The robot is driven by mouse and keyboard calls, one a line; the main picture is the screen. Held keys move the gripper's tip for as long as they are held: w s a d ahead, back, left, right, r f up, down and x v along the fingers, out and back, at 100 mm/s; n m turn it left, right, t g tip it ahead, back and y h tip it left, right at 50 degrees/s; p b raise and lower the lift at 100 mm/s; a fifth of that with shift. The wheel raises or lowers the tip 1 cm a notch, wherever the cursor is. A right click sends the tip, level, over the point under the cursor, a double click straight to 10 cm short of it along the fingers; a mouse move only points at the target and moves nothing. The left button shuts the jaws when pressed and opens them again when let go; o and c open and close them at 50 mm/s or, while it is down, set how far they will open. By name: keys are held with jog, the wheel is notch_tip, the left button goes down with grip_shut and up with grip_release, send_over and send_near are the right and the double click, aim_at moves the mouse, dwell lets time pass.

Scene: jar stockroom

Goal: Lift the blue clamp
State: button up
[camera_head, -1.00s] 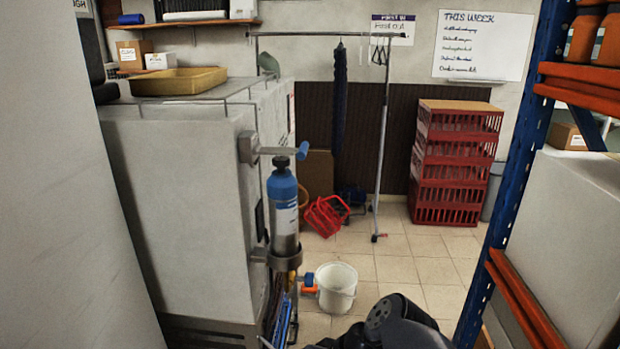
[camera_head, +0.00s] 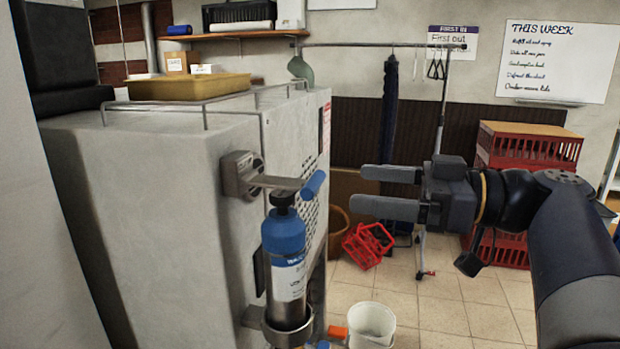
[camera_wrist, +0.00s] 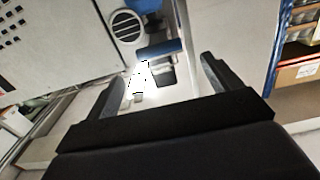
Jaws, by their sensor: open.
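The clamp is a grey metal arm on a bracket at the cabinet's side, with a blue handle (camera_head: 313,184) at its free end. It lies across the top of a blue and silver cylinder (camera_head: 286,262). My gripper (camera_head: 356,190) is open and empty, its two fingers pointing left at the blue handle, with a gap between in the head view. In the wrist view a blue bar (camera_wrist: 160,50), seemingly the handle, shows ahead between my open fingers (camera_wrist: 164,70). The rest of the clamp is hard to make out there.
The pale cabinet (camera_head: 160,200) fills the left, with a yellow tray (camera_head: 188,88) on top. A ring holder (camera_head: 265,322) surrounds the cylinder's lower part.

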aim_at(318, 180)
jog(key=shift+p+x, duration=0.75)
jog(key=shift+x, duration=3.55)
jog(key=shift+f, duration=0.1)
jog(key=shift+c, duration=0.4)
jog(key=c, duration=1.3)
